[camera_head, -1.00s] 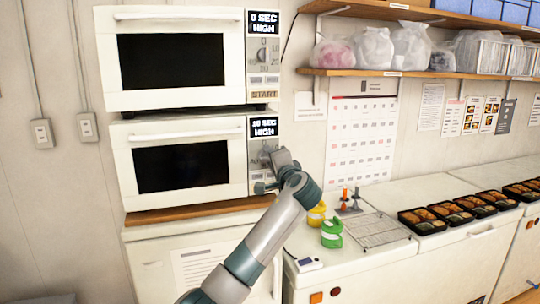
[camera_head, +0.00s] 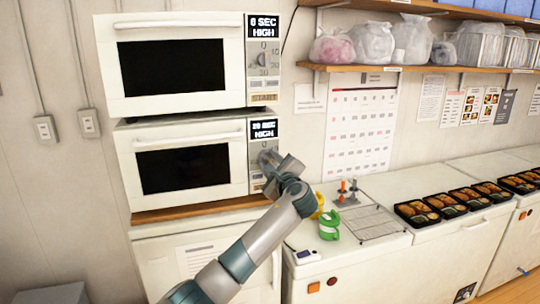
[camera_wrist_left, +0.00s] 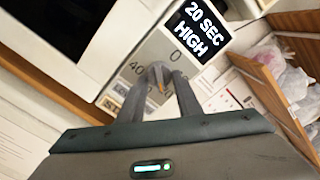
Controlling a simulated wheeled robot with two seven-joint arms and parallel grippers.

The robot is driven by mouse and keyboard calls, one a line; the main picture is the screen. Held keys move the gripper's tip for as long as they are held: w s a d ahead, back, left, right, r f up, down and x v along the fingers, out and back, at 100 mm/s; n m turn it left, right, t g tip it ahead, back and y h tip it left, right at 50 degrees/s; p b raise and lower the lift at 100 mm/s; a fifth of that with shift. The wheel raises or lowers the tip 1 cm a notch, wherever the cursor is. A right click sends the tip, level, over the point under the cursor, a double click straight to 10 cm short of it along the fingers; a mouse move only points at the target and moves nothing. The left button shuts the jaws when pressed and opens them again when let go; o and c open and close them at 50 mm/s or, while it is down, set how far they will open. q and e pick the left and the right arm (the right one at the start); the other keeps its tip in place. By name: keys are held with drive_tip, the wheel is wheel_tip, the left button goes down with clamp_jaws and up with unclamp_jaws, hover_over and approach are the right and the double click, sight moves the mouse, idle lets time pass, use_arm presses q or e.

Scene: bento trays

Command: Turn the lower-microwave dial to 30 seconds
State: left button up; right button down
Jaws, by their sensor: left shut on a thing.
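The white lower microwave (camera_head: 127,175) stands under another one. Its display (camera_head: 263,129) reads 20 SEC HIGH, as it also does in the left wrist view (camera_wrist_left: 200,28). My left gripper (camera_head: 268,160) is at its control panel and covers the dial in the head view. In the left wrist view, my left gripper (camera_wrist_left: 157,88) is shut on the grey dial (camera_wrist_left: 157,73), with a finger on each side. An orange mark shows on the dial. Part of the panel's printed numbers is hidden by the fingers. My right gripper is not in view.
The upper microwave (camera_head: 112,72) shows 0 SEC HIGH. A shelf (camera_head: 400,69) with bags hangs above.

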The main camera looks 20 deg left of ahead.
use_arm(q)
drive_tip(key=shift+f+m, duration=0.1)
drive_tip(key=shift+m, duration=0.9)
drive_tip(key=shift+m+p, duration=0.3)
drive_tip(key=shift+m, duration=0.6)
drive_tip(key=m, duration=0.4)
drive_tip(key=shift+s+a+f, duration=0.15)
drive_tip(key=shift+f, duration=0.05)
drive_tip(key=shift+m, duration=1.2)
drive_tip(key=o, duration=1)
drive_tip(key=shift+r, duration=0.1)
drive_tip(key=shift+s, duration=0.1)
